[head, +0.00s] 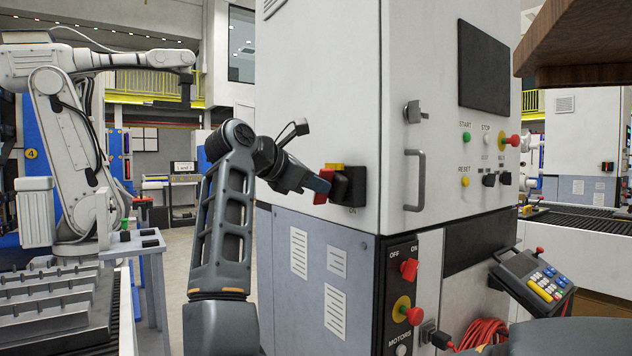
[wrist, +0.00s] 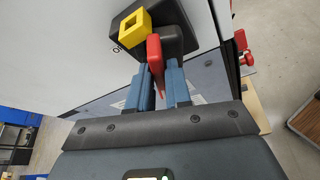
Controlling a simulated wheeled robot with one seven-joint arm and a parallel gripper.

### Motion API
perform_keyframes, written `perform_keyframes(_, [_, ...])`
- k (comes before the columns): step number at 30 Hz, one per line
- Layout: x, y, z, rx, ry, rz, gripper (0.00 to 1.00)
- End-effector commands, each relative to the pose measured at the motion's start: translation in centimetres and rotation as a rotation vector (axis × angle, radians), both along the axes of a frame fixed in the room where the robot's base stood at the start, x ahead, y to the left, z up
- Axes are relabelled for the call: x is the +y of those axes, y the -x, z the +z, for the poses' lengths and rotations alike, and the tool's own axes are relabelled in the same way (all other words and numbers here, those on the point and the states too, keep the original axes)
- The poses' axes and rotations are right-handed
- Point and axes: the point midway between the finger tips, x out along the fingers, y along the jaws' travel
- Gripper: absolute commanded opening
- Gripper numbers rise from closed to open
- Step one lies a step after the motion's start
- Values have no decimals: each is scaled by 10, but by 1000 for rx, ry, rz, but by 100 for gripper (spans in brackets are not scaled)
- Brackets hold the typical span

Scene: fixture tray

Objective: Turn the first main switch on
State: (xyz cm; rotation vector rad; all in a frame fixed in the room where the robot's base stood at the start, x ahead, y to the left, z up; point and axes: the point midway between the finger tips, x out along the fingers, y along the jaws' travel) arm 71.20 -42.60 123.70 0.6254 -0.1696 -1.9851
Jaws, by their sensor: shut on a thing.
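The main switch is a black box (head: 353,184) on the left side face of the white cabinet, with a yellow block and a red handle (head: 322,197). A small label, apparently "ON", shows below the box. In the wrist view the red handle (wrist: 155,55) stands between my two blue fingers, beside the yellow block (wrist: 134,28). An "O" mark shows to the left of the box there. My gripper (head: 324,179) is at the switch, shut on the red handle; it also shows in the wrist view (wrist: 160,80). The fingers partly hide the handle.
The cabinet front has a door handle (head: 415,180), start and stop buttons, and a panel (head: 397,300) with red knobs marked OFF and ON. A tilted keypad (head: 535,280) juts out at right. A white robot arm (head: 60,130) and a finned fixture (head: 50,300) stand at left.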

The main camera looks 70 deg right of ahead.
Motion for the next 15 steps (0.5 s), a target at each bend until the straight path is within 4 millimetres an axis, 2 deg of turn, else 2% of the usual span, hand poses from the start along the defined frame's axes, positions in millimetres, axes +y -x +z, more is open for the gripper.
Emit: perform_keyframes(15, [-2, -5, 3, 272, -166, 4, 0])
